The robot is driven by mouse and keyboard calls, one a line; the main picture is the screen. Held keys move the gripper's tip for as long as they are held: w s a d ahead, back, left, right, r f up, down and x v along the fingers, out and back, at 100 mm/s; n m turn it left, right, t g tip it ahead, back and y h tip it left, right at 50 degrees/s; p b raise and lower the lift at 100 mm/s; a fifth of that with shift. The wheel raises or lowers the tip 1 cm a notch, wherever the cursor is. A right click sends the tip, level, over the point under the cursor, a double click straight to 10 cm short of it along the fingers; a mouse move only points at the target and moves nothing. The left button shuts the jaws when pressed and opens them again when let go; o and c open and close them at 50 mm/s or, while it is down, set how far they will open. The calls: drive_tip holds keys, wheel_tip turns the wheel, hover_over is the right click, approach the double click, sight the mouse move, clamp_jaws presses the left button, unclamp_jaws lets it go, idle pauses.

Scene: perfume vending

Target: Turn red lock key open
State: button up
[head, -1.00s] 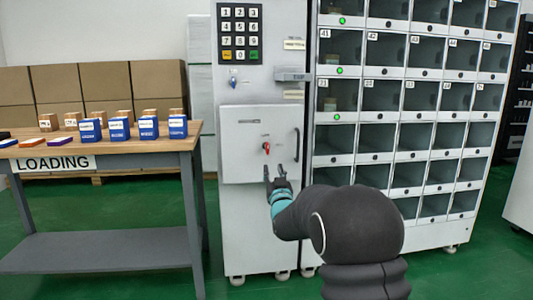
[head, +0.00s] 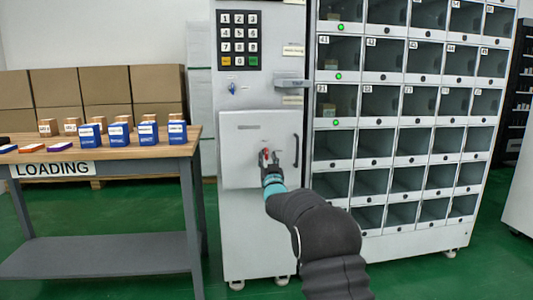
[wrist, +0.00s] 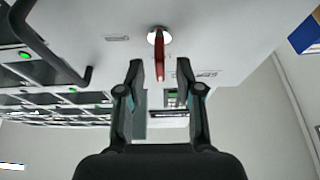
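The red lock key (wrist: 159,52) sticks out of a round white lock in the wrist view, its long side running up and down the picture. In the head view the key (head: 265,154) is on the vending cabinet's white door panel, partly hidden by my gripper (head: 268,157). My gripper (wrist: 160,68) is open in the wrist view, one finger on each side of the key's line. The fingertips are close to the key. I cannot tell whether its outer end is between them; no contact is visible.
A dark door handle (head: 296,150) is right of the lock. A keypad (head: 239,40) and a small blue key (head: 232,88) are higher up. Glass-fronted lockers (head: 388,145) stand to the right. A loading table (head: 110,160) with blue boxes is on the left.

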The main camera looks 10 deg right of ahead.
sight(267, 156)
drive_tip(key=shift+x, duration=1.55)
clamp_jaws()
